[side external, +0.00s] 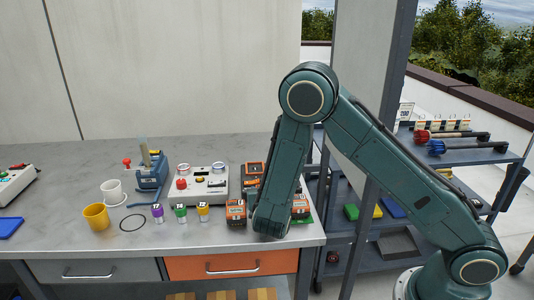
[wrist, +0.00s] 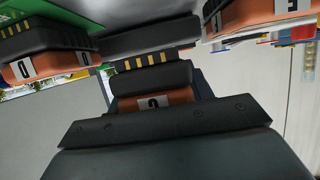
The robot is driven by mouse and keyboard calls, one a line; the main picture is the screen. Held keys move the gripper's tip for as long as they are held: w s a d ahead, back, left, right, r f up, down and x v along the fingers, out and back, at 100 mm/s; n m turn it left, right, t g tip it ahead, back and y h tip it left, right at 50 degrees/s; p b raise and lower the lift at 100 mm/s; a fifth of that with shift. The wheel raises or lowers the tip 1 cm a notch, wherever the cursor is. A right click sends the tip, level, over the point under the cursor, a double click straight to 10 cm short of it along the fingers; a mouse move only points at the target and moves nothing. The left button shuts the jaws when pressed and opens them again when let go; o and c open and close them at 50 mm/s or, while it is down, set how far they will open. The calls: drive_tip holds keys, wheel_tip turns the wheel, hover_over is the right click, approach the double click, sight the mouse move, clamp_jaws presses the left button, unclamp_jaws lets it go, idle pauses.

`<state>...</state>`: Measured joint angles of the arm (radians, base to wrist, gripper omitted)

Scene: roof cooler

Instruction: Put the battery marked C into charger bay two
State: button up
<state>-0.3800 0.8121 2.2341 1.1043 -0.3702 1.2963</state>
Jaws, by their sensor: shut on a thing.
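In the wrist view, an orange and black battery (wrist: 152,103) with yellow contact strips sits at my gripper (wrist: 150,78), which is shut on it. Its white label appears to read C, though it is small and partly covered. A second battery (wrist: 45,66) is at the left and a third (wrist: 285,10) at the upper right; their letters are hard to read. In the side view, an orange and black battery (side external: 235,213) stands left of my arm and another (side external: 300,207) right of it. My arm hides my gripper and the held battery there. I cannot make out the charger bays or their numbers.
On the bench (side external: 60,225), a grey control box (side external: 205,187) and a blue joystick unit (side external: 150,175) stand behind several small tagged bottles (side external: 181,214). A yellow cup (side external: 96,217) and a white cup (side external: 112,193) stand further left. Shelves (side external: 470,152) are at the right.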

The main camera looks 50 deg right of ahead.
drive_tip(key=shift+f, duration=2.15)
drive_tip(key=shift+f, duration=0.2)
drive_tip(key=o, duration=1.3)
drive_tip(key=shift+s+a, duration=0.15)
drive_tip(key=shift+v, duration=6.75)
drive_tip(key=shift+r, duration=0.15)
drive_tip(key=shift+d, duration=0.25)
